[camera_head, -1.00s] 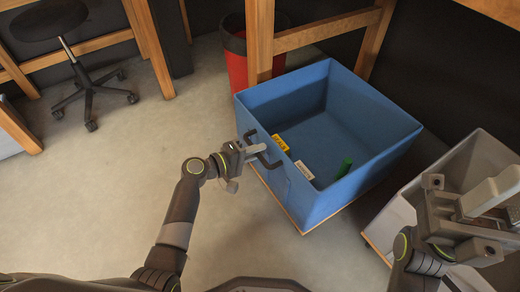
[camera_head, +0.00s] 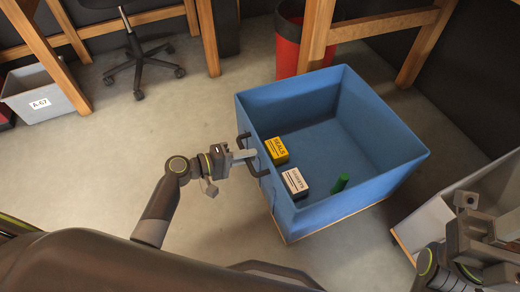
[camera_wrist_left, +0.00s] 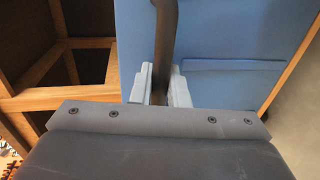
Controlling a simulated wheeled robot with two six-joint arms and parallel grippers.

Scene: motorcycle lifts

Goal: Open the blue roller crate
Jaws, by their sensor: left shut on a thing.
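The blue roller crate (camera_head: 385,125) stands in the middle right of the head view, open at the top, on a wooden base. A black handle (camera_head: 262,168) is on its left side and also shows in the left wrist view (camera_wrist_left: 166,35). My left gripper (camera_head: 247,156) is shut on this handle, with its pale fingers (camera_wrist_left: 160,84) either side of the bar in the wrist view. Inside lie a yellow SEALS box (camera_head: 278,150), a white-labelled box (camera_head: 294,182) and a green item (camera_head: 340,183). My right gripper (camera_head: 490,232) is partly in view at the lower right.
A grey crate (camera_head: 445,215) stands right of the blue one, near my right arm. A red bin (camera_head: 288,45) and wooden posts (camera_head: 318,35) stand behind. A chair (camera_head: 140,65) and a grey box marked A-67 (camera_head: 42,100) are at left. The floor left of the crate is clear.

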